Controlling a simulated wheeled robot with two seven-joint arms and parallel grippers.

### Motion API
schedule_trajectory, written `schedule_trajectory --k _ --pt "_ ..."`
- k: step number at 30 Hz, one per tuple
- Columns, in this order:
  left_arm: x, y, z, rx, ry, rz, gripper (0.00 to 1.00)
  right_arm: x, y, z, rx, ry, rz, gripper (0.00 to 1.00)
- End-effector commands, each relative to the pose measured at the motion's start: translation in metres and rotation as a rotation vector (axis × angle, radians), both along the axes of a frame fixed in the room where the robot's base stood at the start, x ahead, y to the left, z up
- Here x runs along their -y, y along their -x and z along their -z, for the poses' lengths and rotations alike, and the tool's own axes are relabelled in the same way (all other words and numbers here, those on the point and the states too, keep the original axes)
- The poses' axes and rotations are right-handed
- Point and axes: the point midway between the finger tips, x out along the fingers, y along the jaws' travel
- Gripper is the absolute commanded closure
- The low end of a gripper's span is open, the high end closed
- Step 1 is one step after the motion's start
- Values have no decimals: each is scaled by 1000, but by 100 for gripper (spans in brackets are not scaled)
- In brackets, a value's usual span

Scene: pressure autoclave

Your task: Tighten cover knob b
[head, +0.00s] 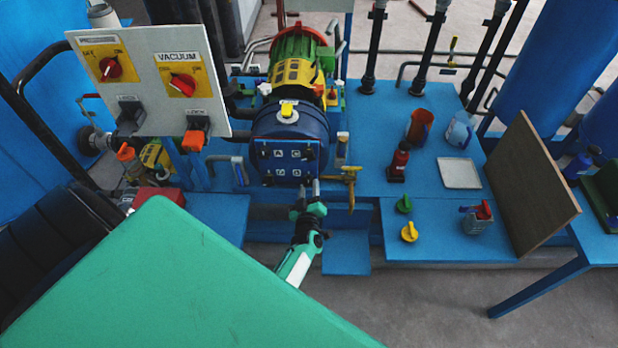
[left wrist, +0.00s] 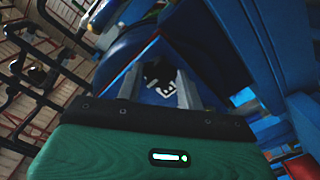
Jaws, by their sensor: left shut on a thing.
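The blue round vessel (head: 290,125) has a square dark blue cover (head: 288,160) on its front. The cover carries small pale labels with letters, too small to read surely. My left gripper (head: 312,186) comes up from below and reaches the cover's lower right corner. In the left wrist view its two grey fingers (left wrist: 165,92) are shut on a dark cover knob (left wrist: 162,72) with pale marks on it. Its letter cannot be read. The fingers hide part of the knob. My right gripper is not in view.
A grey panel (head: 140,75) with red switches stands at the left. A brass valve (head: 350,180) is close to the right of my left gripper.

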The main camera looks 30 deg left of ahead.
Motion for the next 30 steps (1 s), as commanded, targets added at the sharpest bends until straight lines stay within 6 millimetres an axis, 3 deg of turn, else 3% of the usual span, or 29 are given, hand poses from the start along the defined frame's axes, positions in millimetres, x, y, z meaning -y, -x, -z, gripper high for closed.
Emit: schedule_trajectory --k 14,15,17,30 --pt "1 0 1 -9 -9 1 85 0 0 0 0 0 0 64" --pt "1 0 1 -9 -9 1 55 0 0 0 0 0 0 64" --pt "0 0 1 -9 -9 1 43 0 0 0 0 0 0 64" --pt "1 0 0 -6 -9 1 41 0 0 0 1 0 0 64"
